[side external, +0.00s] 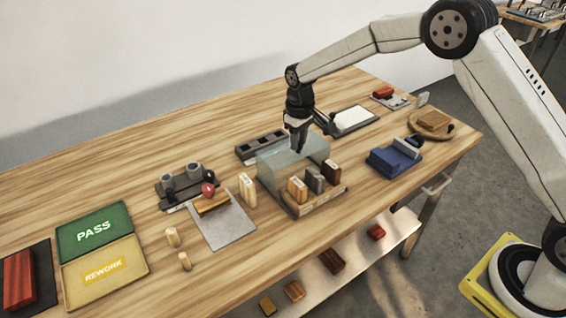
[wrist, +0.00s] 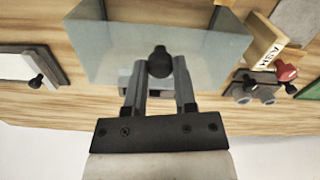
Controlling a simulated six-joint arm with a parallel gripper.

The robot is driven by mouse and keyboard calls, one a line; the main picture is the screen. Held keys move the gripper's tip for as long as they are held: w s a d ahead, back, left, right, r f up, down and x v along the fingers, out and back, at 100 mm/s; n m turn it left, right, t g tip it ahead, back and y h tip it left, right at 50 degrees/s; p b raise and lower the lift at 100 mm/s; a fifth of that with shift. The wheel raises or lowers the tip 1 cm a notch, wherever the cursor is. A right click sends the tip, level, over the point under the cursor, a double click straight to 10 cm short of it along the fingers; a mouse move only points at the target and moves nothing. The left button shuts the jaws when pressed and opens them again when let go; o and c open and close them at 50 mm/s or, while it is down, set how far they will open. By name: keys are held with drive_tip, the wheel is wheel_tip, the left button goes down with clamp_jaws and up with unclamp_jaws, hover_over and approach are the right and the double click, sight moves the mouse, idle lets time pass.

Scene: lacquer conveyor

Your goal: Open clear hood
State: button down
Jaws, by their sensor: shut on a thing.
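The clear hood (side external: 285,160) is a see-through box-like cover at the middle of the table, behind a wooden tray (side external: 323,207) that holds several small upright blocks. In the wrist view the clear hood (wrist: 160,52) spans the upper middle, with a dark round knob (wrist: 160,62) at its near edge. My gripper (side external: 298,140) points down at the top of the hood. In the wrist view the fingers of my gripper (wrist: 160,75) are shut on the knob. The knob is hidden by the fingers in the side view.
A dark slotted rack (side external: 262,146) stands behind the hood. To the left are an upright pale block (side external: 248,189), a grey plate (side external: 225,226) and a dark holder with cylinders (side external: 178,180). To the right are a blue box (side external: 393,162) and a white panel (side external: 354,119).

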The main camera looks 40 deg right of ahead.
drive_tip(key=shift+w+r, duration=0.1)
drive_tip(key=shift+w, duration=0.45)
drive_tip(key=shift+c, duration=2)
unclamp_jaws()
drive_tip(key=shift+r, duration=3.85)
drive_tip(key=shift+s, duration=0.1)
